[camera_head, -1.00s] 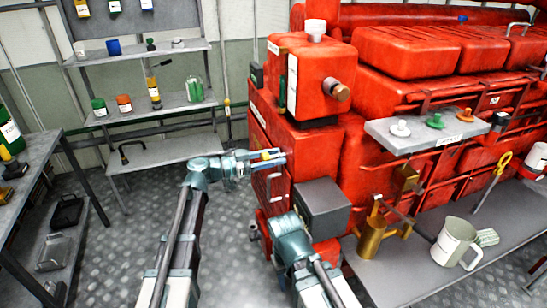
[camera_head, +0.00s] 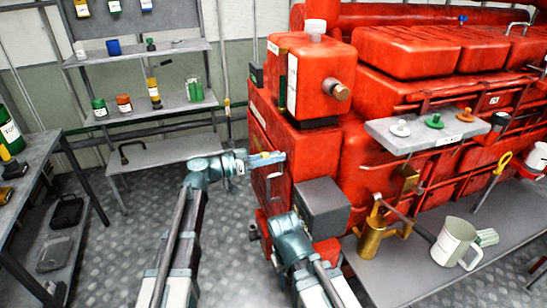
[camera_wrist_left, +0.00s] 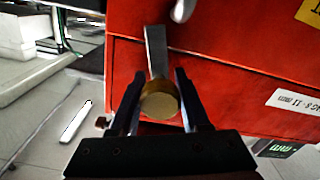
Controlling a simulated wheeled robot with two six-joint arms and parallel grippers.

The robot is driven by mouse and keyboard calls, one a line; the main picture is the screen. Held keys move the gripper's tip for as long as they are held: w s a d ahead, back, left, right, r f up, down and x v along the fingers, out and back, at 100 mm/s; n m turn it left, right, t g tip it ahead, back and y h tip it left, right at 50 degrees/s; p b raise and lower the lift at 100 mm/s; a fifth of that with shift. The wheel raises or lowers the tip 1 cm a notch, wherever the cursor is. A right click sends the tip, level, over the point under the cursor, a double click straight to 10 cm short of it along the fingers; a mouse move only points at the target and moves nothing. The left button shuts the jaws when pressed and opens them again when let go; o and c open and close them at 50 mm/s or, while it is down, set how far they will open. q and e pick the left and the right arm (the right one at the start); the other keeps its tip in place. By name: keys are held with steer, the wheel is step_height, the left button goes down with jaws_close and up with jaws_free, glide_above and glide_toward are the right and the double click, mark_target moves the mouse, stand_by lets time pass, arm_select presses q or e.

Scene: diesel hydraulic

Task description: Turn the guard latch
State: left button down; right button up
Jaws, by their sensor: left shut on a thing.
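The guard latch is a flat grey bar (camera_wrist_left: 155,48) with a round brass knob (camera_wrist_left: 160,103), in front of a red panel (camera_wrist_left: 215,85) in the left wrist view. My left gripper (camera_wrist_left: 158,76) has one finger on each side of the latch and is shut on it. In the head view, my left gripper (camera_head: 272,158) reaches the left side of the red engine (camera_head: 300,150); the latch is mostly hidden by the fingers there. My right arm (camera_head: 290,240) is in front of the engine's lower end; its gripper fingers are not visible.
A pale handle (camera_head: 274,185) is just below my left gripper on the engine side. A grey box (camera_head: 322,207) stands near my right arm. A bench (camera_head: 400,280) with a brass oil can (camera_head: 372,236) and a pale jug (camera_head: 455,242) is at right. Shelves (camera_head: 160,105) stand at back left.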

arm_select(q)
steer(key=n, duration=1.4)
stand_by(0.5)
steer(key=shift+c, duration=1.9)
jaws_free()
